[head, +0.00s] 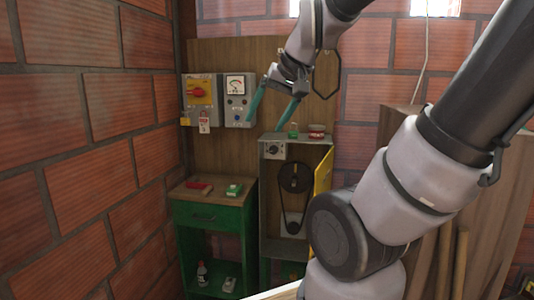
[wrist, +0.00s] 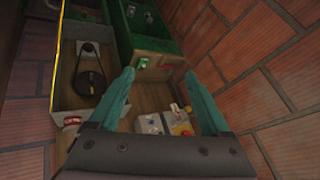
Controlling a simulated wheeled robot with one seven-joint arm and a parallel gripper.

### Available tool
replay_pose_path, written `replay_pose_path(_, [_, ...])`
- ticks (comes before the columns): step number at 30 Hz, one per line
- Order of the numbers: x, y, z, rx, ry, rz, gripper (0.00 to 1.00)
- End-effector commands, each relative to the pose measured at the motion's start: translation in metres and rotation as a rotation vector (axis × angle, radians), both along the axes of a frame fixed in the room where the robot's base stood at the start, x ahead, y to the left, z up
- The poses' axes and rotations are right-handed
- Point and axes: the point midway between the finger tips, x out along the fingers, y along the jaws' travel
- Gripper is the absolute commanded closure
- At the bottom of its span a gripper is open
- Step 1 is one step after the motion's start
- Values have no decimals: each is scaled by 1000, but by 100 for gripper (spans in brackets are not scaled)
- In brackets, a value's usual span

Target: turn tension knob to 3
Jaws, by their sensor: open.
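The tension knob (head: 274,150) is a small dark dial on a pale square plate, at the upper left of the open machine housing (head: 262,190). I cannot read its setting. My gripper (head: 265,124) has two teal fingers spread apart, with nothing between them. In the head view it appears above the knob, in front of the back board, not touching the knob. In the wrist view my gripper (wrist: 158,76) is also open and empty. There the housing with its dark pulley and belt (wrist: 88,80) shows at the left, and I cannot make out the knob.
A yellow door (head: 323,170) stands open on the housing's right. Switch and gauge boxes (head: 237,98) hang on the board. A green cabinet (head: 207,217) and brick wall stand left.

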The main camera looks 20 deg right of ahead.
Motion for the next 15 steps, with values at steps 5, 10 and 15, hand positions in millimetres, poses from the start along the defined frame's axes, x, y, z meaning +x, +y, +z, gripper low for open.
replay_pose_path(5, [27,-4,-13,-9,15,36,19])
replay_pose_path(10, [61,-10,-35,-34,30,74,19])
replay_pose_path(15, [109,-22,-79,-106,58,124,19])
